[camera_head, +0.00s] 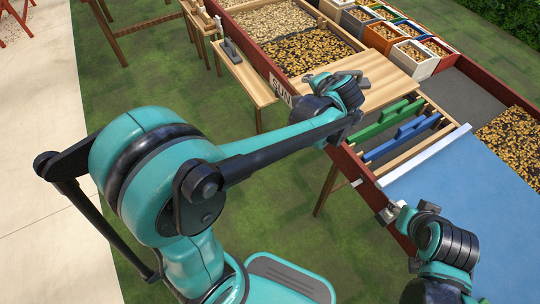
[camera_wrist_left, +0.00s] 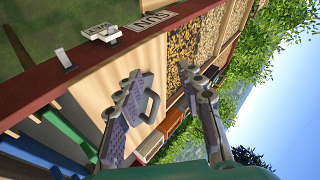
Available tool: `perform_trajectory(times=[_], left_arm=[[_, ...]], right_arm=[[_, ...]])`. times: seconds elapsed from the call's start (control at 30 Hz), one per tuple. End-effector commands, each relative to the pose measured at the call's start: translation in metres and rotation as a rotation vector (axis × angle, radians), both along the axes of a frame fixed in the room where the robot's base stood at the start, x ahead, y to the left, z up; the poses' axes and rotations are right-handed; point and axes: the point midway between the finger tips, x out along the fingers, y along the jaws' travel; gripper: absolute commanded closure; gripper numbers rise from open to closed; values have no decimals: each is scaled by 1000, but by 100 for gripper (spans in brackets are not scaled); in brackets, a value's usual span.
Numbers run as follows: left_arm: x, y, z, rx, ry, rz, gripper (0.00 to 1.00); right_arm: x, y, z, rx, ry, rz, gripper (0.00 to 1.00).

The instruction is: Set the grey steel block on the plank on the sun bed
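A grey object (camera_head: 231,51) stands on a narrow wooden side table; it may be the steel block, but it is too small to be sure. The wooden plank (camera_head: 380,75) lies across the red-framed sun bed (camera_head: 258,62), behind the SUN sign. My left gripper (camera_head: 335,88) is above the plank's near left part. In the left wrist view its two fingers (camera_wrist_left: 168,103) are spread apart over the plank (camera_wrist_left: 85,92). A grey loop (camera_wrist_left: 153,98) shows beside one finger; I cannot tell whether it belongs to the gripper. My right gripper (camera_head: 394,212) is by the blue surface, its fingers unclear.
The wooden side table (camera_head: 243,77) stands left of the bed. Green (camera_head: 385,120) and blue (camera_head: 400,140) handled tools lie right of the plank. Several bean-filled bins (camera_head: 410,55) line the far side. A blue surface (camera_head: 465,205) covers the near right.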

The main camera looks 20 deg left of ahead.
Motion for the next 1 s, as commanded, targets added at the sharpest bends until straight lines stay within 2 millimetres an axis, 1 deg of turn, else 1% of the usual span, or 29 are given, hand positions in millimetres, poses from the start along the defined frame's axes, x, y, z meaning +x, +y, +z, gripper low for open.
perform_trajectory(times=[0.03,0.07,0.1,0.17,0.2,0.27,0.3,0.4,0.5,0.6,0.7,1.0], left_arm=[[-27,14,4,-66,10,27,62],[-42,19,4,-109,15,41,62],[-61,25,4,-165,20,60,62],[-91,32,3,-251,26,88,62],[-110,35,1,-308,28,109,62],[-139,37,-3,-393,28,139,62],[-157,38,-7,-450,27,158,62],[-198,36,-18,-579,20,204,62],[-226,31,-28,-682,9,239,62],[-243,27,-36,-752,1,264,62],[-251,23,-40,-790,-5,275,62],[-253,23,-41,-799,-6,278,62]], right_arm=[[0,0,0,0,0,0,60],[0,0,0,0,0,0,60],[0,0,0,0,0,0,60],[0,0,0,0,0,0,60],[0,0,0,0,0,0,60],[0,0,0,0,0,0,60],[0,0,0,0,0,0,60],[0,0,0,0,0,0,60],[0,0,0,0,0,0,60],[0,0,0,0,0,0,60],[0,0,0,0,0,0,60],[0,0,0,0,0,0,60]])
